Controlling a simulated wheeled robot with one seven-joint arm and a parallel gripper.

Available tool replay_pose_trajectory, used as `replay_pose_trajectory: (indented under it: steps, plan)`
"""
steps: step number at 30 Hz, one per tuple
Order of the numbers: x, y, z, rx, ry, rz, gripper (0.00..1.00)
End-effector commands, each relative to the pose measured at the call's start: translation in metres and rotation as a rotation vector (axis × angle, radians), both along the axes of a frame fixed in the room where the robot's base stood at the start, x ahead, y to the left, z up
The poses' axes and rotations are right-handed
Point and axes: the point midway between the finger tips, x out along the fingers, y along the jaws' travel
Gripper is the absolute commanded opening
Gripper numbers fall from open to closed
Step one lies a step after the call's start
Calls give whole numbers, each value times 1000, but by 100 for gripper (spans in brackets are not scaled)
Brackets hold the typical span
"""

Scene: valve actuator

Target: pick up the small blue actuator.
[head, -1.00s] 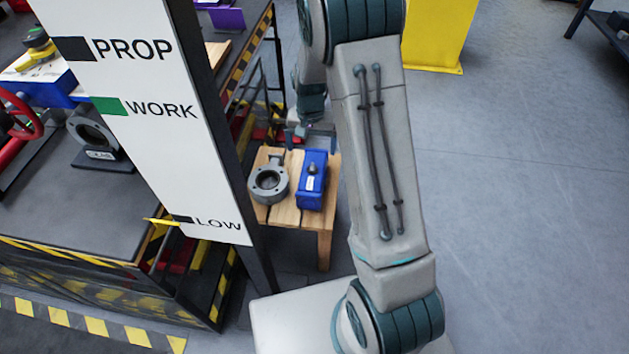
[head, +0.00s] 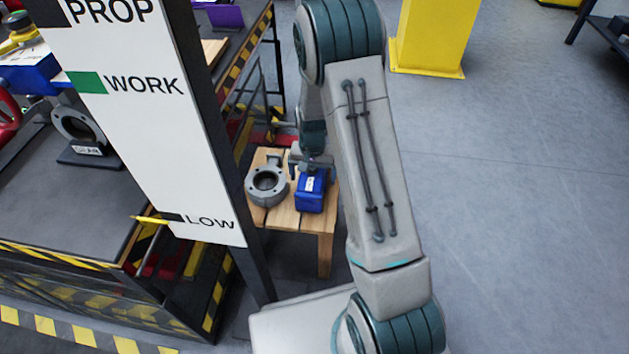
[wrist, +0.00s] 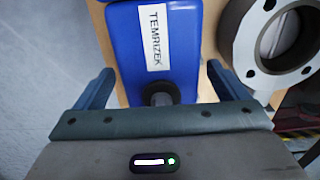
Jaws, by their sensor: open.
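The small blue actuator (head: 310,192) sits on a low wooden stool in the head view, beside a grey valve body. In the wrist view the actuator (wrist: 155,45) shows a white label reading TEMRIZEK and a dark round knob at its near end. My gripper (wrist: 158,85) is open, one finger to each side of the actuator's near end, with a gap visible on both sides. In the head view my gripper (head: 311,163) is over the actuator's far part and hides some of it.
The grey valve body (head: 267,186) stands close to the actuator on the wooden stool (head: 300,220). A white sign board (head: 150,120) on a dark post and a workbench (head: 60,200) stand to the left. Open floor (head: 530,220) lies to the right.

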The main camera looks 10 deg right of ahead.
Motion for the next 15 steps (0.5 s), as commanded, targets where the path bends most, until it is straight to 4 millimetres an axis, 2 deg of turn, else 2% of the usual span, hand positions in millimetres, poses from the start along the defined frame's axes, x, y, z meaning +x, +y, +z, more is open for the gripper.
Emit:
replay_pose_trajectory:
  steps: [6, 15]
  plan:
    - [0, 0, 0, 0, -2, 0, 93]
    - [0, 0, 0, -1, -2, 0, 10]
